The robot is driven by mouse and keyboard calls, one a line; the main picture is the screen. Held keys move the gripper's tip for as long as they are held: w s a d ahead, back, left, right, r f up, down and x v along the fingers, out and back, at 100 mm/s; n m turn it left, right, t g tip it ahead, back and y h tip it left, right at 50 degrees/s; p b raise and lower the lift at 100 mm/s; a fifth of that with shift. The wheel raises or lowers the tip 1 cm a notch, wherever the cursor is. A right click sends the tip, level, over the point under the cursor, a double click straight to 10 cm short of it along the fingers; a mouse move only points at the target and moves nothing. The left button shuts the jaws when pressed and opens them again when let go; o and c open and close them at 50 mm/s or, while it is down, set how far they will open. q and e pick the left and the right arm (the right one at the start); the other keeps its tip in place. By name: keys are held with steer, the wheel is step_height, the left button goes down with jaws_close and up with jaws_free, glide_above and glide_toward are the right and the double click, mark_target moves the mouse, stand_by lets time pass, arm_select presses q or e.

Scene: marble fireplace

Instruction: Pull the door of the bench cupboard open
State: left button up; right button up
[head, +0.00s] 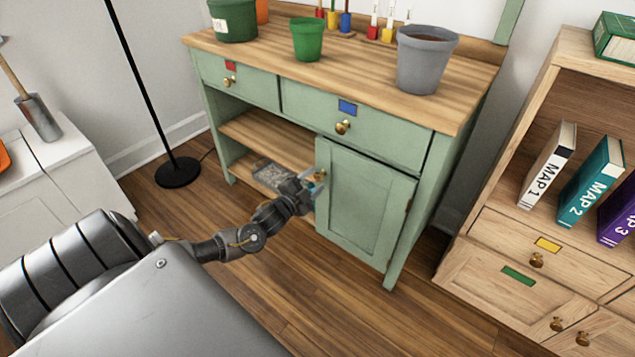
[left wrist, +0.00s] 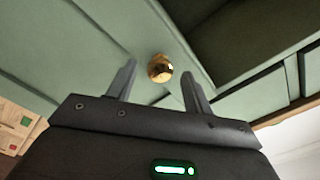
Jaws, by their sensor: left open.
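The green bench (head: 455,150) has a cupboard door (head: 362,205) at its lower right, and the door is shut. Its brass knob (head: 321,174) is near the door's upper left edge, partly hidden by my gripper. My left gripper (head: 314,185) is in front of the knob. In the left wrist view the gripper (left wrist: 158,80) is open, and the brass knob (left wrist: 160,68) shows between and just beyond its fingertips. Whether a finger touches the knob I cannot tell. My right gripper is not in view.
The bench top holds a green pot (head: 308,40), a grey pot (head: 425,60) and other items. Open shelves (head: 262,135) lie left of the door. A wooden bookcase (head: 485,235) stands at right, and a black lamp base (head: 178,172) at left. Bare floor (head: 330,300) lies before the door.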

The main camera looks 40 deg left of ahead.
arm_select(q)
steer(key=shift+w, duration=1.2)
jaws_close()
